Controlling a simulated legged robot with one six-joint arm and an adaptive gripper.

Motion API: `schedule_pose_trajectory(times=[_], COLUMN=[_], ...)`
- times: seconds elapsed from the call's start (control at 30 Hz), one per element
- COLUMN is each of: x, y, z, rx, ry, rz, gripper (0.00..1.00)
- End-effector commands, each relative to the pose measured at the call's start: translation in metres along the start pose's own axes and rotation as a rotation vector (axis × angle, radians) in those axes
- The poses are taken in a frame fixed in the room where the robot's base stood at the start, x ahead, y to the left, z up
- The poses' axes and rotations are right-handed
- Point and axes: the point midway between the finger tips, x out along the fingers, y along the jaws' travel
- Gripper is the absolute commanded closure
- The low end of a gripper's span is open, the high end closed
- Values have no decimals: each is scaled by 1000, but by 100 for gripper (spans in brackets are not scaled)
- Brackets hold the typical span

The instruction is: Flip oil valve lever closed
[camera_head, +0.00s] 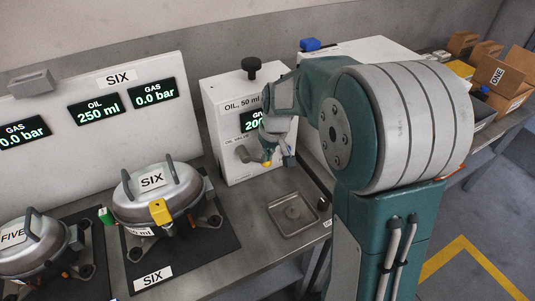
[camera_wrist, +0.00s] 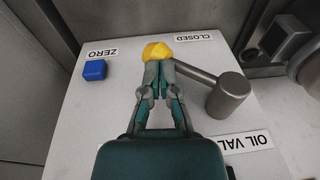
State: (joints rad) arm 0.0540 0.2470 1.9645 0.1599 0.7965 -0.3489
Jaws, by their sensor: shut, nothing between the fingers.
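The oil valve lever is a grey bar with a yellow tip (camera_head: 267,162) on the front of the white oil box (camera_head: 237,180). In the wrist view its grey bar (camera_wrist: 200,77) runs from a round grey hub (camera_wrist: 229,96) to the yellow tip (camera_wrist: 157,51). The tip lies left of the upside-down CLOSED label (camera_wrist: 194,37). My gripper (camera_wrist: 158,68) is shut and empty, its fingertips right at the yellow tip and overlapping its edge in the picture. Whether they touch, I cannot tell. In the head view my gripper (camera_head: 276,148) partly hides the box's display.
A blue button (camera_wrist: 95,70) beside the ZERO label sits on the same panel. A black knob (camera_head: 251,65) tops the oil box. A square metal tray (camera_head: 281,226) lies on the bench in front. A silver pot (camera_head: 155,190) labelled SIX stands to the left.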

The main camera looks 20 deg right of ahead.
Motion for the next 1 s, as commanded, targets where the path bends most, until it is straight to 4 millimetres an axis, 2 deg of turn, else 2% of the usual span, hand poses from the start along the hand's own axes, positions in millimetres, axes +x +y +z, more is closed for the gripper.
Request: schedule_pose_trajectory(times=[0.27,0.47,1.0], x=[1,6,32], y=[1,1,-10], z=[0,1,5], rx=[6,20,98], ry=[0,0,-1], rz=[-19,-98,-559], gripper=[100,100,100])
